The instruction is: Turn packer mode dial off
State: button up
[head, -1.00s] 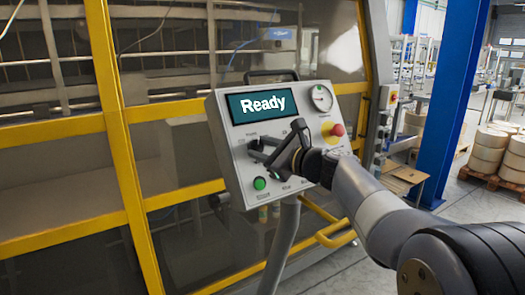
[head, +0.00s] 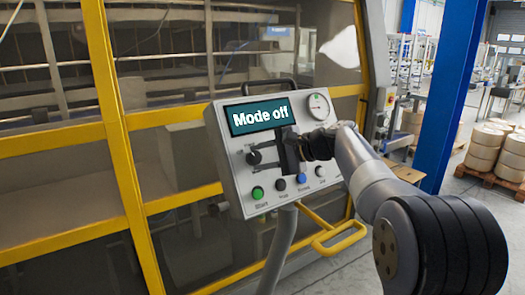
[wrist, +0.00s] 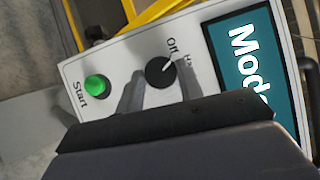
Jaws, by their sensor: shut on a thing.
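The packer mode dial (wrist: 160,72) is a round black knob with a white pointer line on the grey control panel (wrist: 120,58). In the wrist view the pointer aims at the printed "Off" label. My gripper (wrist: 160,84) has one finger on each side of the dial and is shut on it. In the head view my gripper (head: 262,157) reaches the panel from the right, with the dial (head: 254,157) between its fingers. The display (head: 259,115) reads "Mode off".
A green Start button (head: 257,193) and a blue button (head: 302,178) sit below the dial, with dark ones beside them. A gauge (head: 318,106) is at upper right. A yellow handle (head: 340,238) sticks out below the panel. My arm hides the red emergency stop.

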jog(key=shift+r+n+g+h+p, duration=0.1)
jog(key=shift+n+g+h+p, duration=0.3)
jog(key=shift+n+p, duration=0.45)
jog(key=shift+r+n+g+h+p, duration=0.1)
jog(key=shift+n+g+h+p, duration=0.3)
jog(key=shift+n, duration=0.75)
jog(key=o, duration=1)
jog(key=b+v, duration=0.1)
jog(key=v, duration=0.9)
jog(key=shift+d+r, duration=0.2)
jog(key=shift+d, duration=0.05)
jog(key=shift+s+a, duration=0.1)
